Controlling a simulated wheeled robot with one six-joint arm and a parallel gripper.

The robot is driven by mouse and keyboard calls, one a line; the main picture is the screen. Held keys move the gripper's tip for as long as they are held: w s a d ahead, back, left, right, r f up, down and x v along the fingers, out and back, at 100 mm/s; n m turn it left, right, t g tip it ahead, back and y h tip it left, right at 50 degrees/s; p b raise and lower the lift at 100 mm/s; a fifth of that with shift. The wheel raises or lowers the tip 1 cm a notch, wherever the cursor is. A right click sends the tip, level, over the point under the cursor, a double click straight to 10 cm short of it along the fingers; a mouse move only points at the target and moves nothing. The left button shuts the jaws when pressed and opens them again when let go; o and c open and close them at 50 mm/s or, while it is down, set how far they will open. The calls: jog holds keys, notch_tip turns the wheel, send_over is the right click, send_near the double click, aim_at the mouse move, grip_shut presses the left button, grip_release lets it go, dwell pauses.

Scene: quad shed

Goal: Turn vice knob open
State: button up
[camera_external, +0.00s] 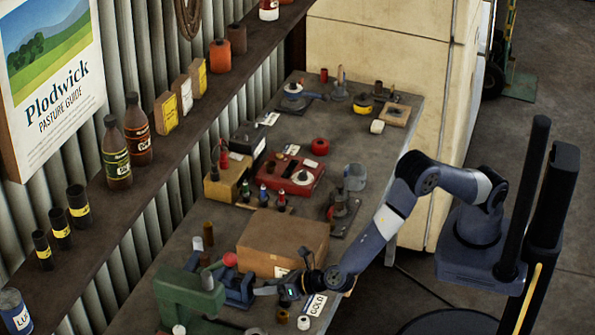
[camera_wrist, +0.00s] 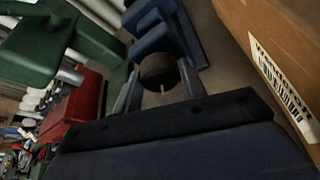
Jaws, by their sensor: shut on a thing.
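The blue vice (camera_external: 238,287) stands on the workbench beside a green machine. It also shows at the top of the wrist view (camera_wrist: 168,27). Its dark round knob (camera_wrist: 158,70) faces my gripper (camera_wrist: 157,92). My gripper is shut on the knob, with one finger on each side of it. In the outside view my gripper (camera_external: 263,290) reaches in from the right, level with the bench top, and the knob cannot be made out there. How far the vice jaws are apart cannot be told.
A cardboard box (camera_external: 282,241) stands close behind my gripper; it fills the right of the wrist view (camera_wrist: 285,50). The green machine (camera_external: 188,300) is left of the vice. A labelled card (camera_external: 315,304) and small white roll (camera_external: 303,322) lie near the bench's front edge.

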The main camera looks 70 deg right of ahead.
jog(key=n+h+p, duration=0.1)
jog(key=n+h, duration=0.1)
jog(key=n, duration=0.1)
jog(key=shift+a+n+h, duration=0.15)
jog(key=shift+n+h, duration=0.15)
jog(key=shift+n, duration=0.1)
jog(key=n+h, duration=0.2)
jog(key=n, duration=0.1)
jog(key=shift+a+f, duration=0.1)
jog(key=shift+h, duration=0.3)
dwell(0.3)
jog(key=o, duration=1)
jog(key=shift+c, duration=0.2)
jog(key=b+v, duration=0.3)
jog(key=v, duration=0.8)
jog(key=shift+w+f, duration=0.1)
